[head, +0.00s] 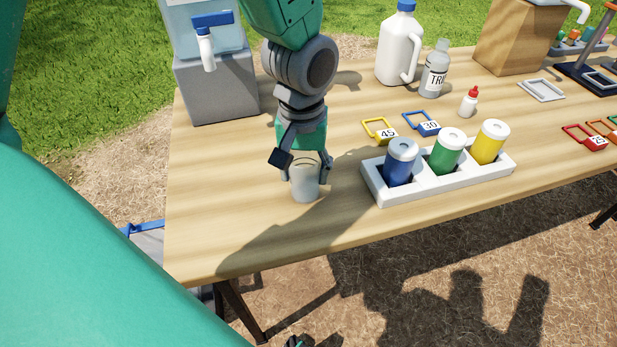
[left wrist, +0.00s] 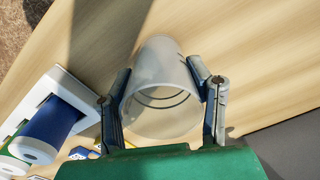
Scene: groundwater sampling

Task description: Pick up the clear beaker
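The clear beaker (head: 305,184) stands upright near the front left of the wooden table, looking greyish and see-through. My left gripper (head: 307,170) comes down over it from above, with one finger on each side. In the left wrist view the beaker (left wrist: 160,95) lies between the two fingers of my left gripper (left wrist: 160,78), and its open rim faces the camera. Both finger pads appear to touch its wall. The beaker seems to rest on the table. My right gripper does not show in either view.
A white rack (head: 440,183) with blue, green and yellow capped containers stands close to the right of the beaker. A grey block (head: 217,88) bearing a water container with a blue tap stands behind left. A white jug (head: 400,48) and labelled bottle (head: 435,72) stand further back.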

